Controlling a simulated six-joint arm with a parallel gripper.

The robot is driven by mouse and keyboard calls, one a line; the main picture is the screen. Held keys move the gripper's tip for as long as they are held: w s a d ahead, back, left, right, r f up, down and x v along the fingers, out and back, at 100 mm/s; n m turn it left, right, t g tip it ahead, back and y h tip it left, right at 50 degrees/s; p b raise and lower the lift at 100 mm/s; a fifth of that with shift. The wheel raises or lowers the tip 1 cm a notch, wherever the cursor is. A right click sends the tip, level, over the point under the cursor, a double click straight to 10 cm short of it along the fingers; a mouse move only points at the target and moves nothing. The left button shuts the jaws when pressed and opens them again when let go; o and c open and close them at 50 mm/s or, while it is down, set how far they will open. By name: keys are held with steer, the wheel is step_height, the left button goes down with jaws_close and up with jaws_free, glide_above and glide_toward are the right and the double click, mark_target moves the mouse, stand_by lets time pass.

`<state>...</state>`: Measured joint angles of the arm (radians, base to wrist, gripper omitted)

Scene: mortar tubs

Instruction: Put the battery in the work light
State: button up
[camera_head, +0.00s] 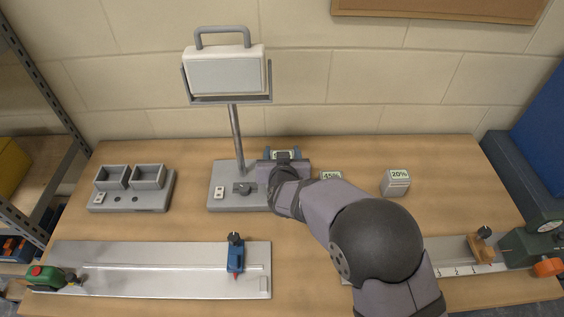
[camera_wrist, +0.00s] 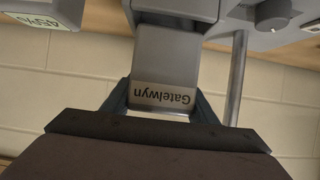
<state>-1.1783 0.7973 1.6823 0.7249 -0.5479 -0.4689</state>
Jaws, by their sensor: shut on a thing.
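The work light (camera_head: 226,72) stands at the back of the bench, its lamp head on a pole above a grey base (camera_head: 226,200). The base also shows at the top of the wrist view with its knob (camera_wrist: 272,12). My gripper (camera_head: 283,156) is at the right side of this base. In the wrist view its fingers are shut on a grey battery (camera_wrist: 165,72) marked "Gatelwyn". The battery's far end meets a lighter grey block; I cannot tell whether it is seated. My arm hides much of the battery and the base's right end in the head view.
A battery marked 20% (camera_head: 396,184) stands to the right, and one marked 45% (camera_head: 331,175) is partly behind my arm. A grey twin-bay unit (camera_head: 130,200) stands left. A metal plate with a rail (camera_head: 160,285) lies front left. Bare bench shows at right.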

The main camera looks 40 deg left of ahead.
steer(key=shift+f+p, duration=0.45)
steer(key=shift+f, duration=1.55)
steer(key=shift+f, duration=0.15)
steer(key=o, duration=1.4)
steer(key=shift+f, duration=0.1)
steer(key=shift+r, duration=0.3)
steer(key=shift+s+d, duration=0.25)
steer(key=b+v, duration=0.2)
steer(key=v, duration=0.9)
steer(key=shift+s+d+b, duration=0.15)
steer(key=shift+b, duration=0.25)
